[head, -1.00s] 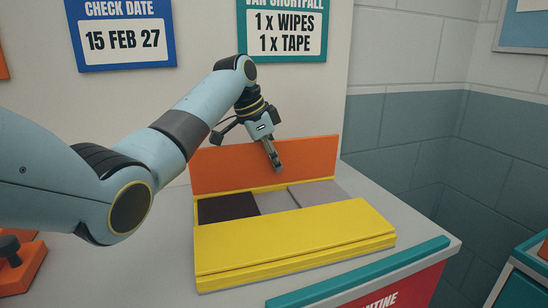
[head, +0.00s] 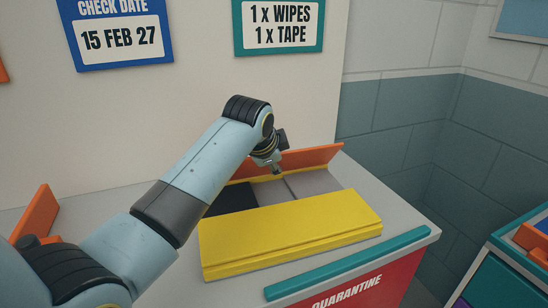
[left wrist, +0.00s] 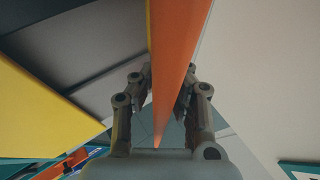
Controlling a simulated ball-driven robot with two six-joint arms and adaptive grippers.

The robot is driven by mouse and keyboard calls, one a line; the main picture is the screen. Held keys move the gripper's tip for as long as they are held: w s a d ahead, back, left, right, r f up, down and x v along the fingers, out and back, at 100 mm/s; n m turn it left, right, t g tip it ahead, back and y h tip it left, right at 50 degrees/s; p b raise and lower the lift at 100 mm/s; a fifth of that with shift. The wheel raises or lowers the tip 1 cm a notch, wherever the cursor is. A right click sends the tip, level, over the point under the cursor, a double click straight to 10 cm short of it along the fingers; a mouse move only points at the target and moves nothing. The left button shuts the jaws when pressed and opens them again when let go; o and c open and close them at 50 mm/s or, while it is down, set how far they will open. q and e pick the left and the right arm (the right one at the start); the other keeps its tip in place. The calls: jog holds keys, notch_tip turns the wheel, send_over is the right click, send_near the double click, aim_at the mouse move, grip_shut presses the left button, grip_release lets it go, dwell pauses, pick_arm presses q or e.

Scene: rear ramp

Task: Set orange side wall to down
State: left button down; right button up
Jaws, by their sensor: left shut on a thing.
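The orange side wall (head: 315,157) is the long panel along the back of the yellow-edged box. It shows as a narrow, low strip and looks tilted from upright, seemingly inward; the exact angle is unclear. My left gripper (head: 276,170) is at the panel's top edge near its middle. The left wrist view shows the orange panel (left wrist: 172,50) running between the two fingers, and the left gripper (left wrist: 158,140) is shut on it. My left arm hides the panel's left part. My right gripper is not in view.
A teal bar (head: 350,262) edges the counter. A white wall stands close behind. Another orange part (head: 37,213) stands at left.

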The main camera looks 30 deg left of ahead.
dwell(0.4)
pick_arm(q)
jog(key=c, duration=1.4)
grip_release()
jog(key=shift+c, duration=0.2)
jog(key=shift+r, duration=0.1)
jog(key=v, duration=1.2)
jog(key=shift+d, duration=0.15)
